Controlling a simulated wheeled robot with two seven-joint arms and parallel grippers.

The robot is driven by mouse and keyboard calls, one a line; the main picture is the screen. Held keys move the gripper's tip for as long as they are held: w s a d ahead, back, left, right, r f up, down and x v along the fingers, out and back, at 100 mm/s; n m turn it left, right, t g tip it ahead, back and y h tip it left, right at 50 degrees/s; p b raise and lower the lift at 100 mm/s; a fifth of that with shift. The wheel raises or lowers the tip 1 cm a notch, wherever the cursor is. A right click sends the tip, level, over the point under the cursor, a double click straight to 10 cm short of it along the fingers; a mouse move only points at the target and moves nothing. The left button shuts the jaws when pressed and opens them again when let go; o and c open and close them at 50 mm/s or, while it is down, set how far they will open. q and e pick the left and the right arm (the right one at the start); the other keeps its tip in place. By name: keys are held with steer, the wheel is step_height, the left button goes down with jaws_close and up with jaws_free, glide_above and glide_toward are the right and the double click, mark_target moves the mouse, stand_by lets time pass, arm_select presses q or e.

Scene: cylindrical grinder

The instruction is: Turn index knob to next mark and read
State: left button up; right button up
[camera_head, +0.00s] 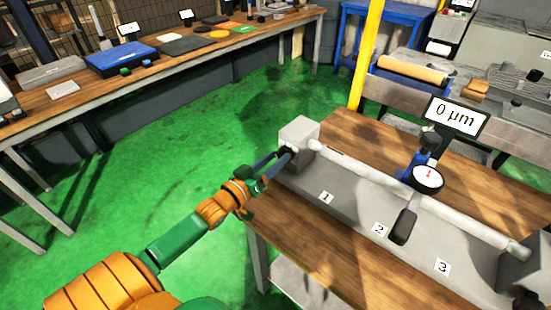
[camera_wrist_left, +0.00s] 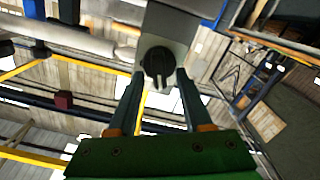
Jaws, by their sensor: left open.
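The index knob (camera_wrist_left: 158,62) is a dark round knob with a raised grip bar, on the end face of the grey headstock block (camera_head: 299,140). My left gripper (camera_head: 279,162) is at the block's left side. In the left wrist view its two fingers are open, one on each side of the knob; I cannot tell whether they touch it. In the head view the knob is mostly hidden by the gripper. A dial gauge (camera_head: 428,178) stands at the long pale shaft (camera_head: 370,180). A display (camera_head: 456,116) above it reads "0 µm". My right gripper is not in view.
The fixture's grey bed carries plates marked 1 (camera_head: 326,198), 2 (camera_head: 380,230) and 3 (camera_head: 442,267). It sits on a wooden table (camera_head: 365,140). A bench (camera_head: 190,60) with cases and mats runs along the back left. Green floor between them is open.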

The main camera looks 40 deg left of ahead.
arm_select(q)
steer(key=shift+s, duration=0.1)
jaws_close()
steer(key=shift+r, duration=0.1)
steer(key=m, duration=0.2)
steer(key=m+p, duration=0.1)
steer(key=shift+d+r+m+p, duration=0.15)
steer(key=shift+m+p, duration=0.15)
steer(key=shift+m, duration=0.1)
steer(key=m, duration=0.2)
steer(key=m+p, duration=0.1)
steer(key=m, duration=0.1)
steer(key=shift+d+m, duration=0.2)
steer(key=shift+m, duration=0.2)
stand_by(0.4)
jaws_free()
steer(key=shift+f, duration=0.2)
